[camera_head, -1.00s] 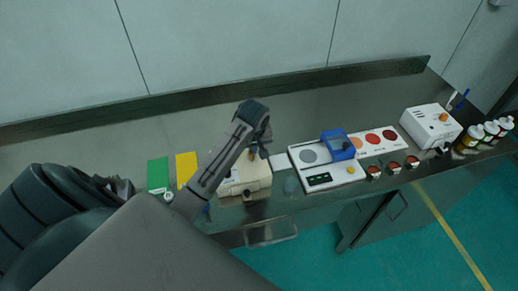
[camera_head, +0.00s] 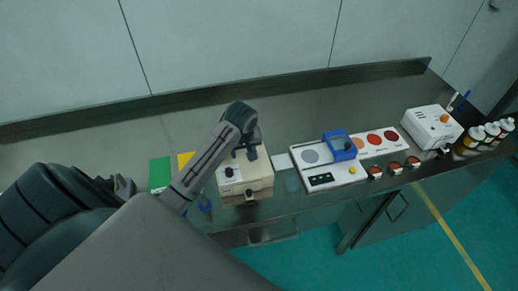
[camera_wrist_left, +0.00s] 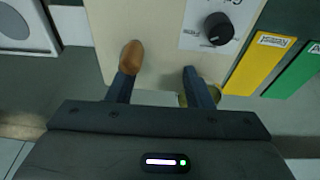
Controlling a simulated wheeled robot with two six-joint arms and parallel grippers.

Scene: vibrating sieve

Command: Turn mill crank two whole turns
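The mill is a beige box (camera_head: 258,184) on the bench, with a black dial (camera_head: 229,172) on its top. In the left wrist view the mill (camera_wrist_left: 160,28) fills the upper middle, with its dial (camera_wrist_left: 218,28) to the right. A brown wooden knob (camera_wrist_left: 132,55), which looks like the crank handle, is at the tip of the left-hand finger. The crank arm cannot be made out. My left gripper (camera_wrist_left: 162,82) is open over the mill, its fingers wide apart; it also shows in the head view (camera_head: 247,150). My right gripper is not in view.
Green (camera_head: 160,172) and yellow (camera_head: 186,160) cards lie left of the mill. A white panel (camera_head: 318,171) with a blue frame (camera_head: 340,146) stands to its right, then a white box (camera_head: 432,126) and bottles (camera_head: 490,132). The bench behind the mill is clear.

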